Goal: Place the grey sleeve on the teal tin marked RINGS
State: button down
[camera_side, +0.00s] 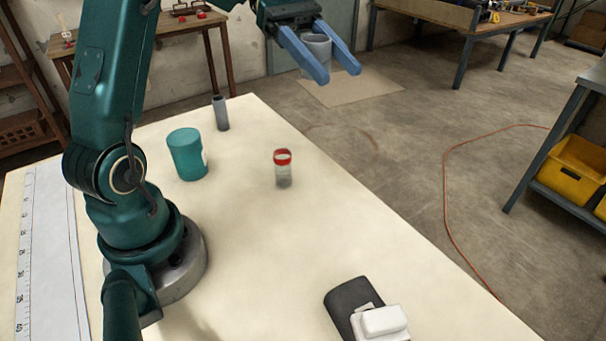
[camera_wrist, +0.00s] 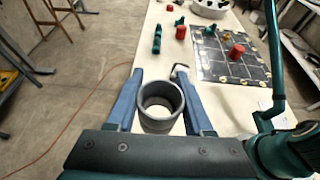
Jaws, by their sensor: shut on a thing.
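My gripper (camera_side: 338,73) is raised above and beyond the table's far edge in the side view. Its blue fingers are shut on the grey sleeve (camera_side: 316,47), a short, wide, open-topped tube. In the wrist view the sleeve (camera_wrist: 148,123) sits upright between the two fingers (camera_wrist: 161,76). A teal tin (camera_side: 186,156) stands upright on the table near my arm's base. A pale label shows at its right edge, but its words cannot be read. The sleeve is apart from the tin, higher and to its right.
A dark grey tube (camera_side: 221,113) stands behind the tin. A red-lidded jar (camera_side: 284,170) stands right of it. A dark and white object (camera_side: 380,322) lies at the front.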

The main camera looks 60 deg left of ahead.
jog(key=s+a+f+m+g+y, duration=0.3)
jog(key=s+f+m+g, duration=0.25)
jog(key=s, duration=0.25)
jog(key=s+a+f+m+g+y, duration=0.35)
jog(key=s+m+g, duration=0.25)
jog(key=s, duration=0.2)
jog(key=s+a+r+m+t+y, duration=0.1)
jog(key=s+a+r+m+y, duration=0.4)
jog(key=s+a+m+y, duration=0.3)
jog(key=s+a+r+m+t+y, duration=0.1)
jog(key=s+a+r+m+y, duration=0.45)
jog(key=a+m+y, duration=0.35)
jog(key=n, duration=0.1)
send_over(170, 134)
jog(key=shift+h, duration=0.35)
notch_tip(170, 134, down, 13)
jog(key=shift+r, duration=0.15)
jog(key=shift+f, duration=1.9)
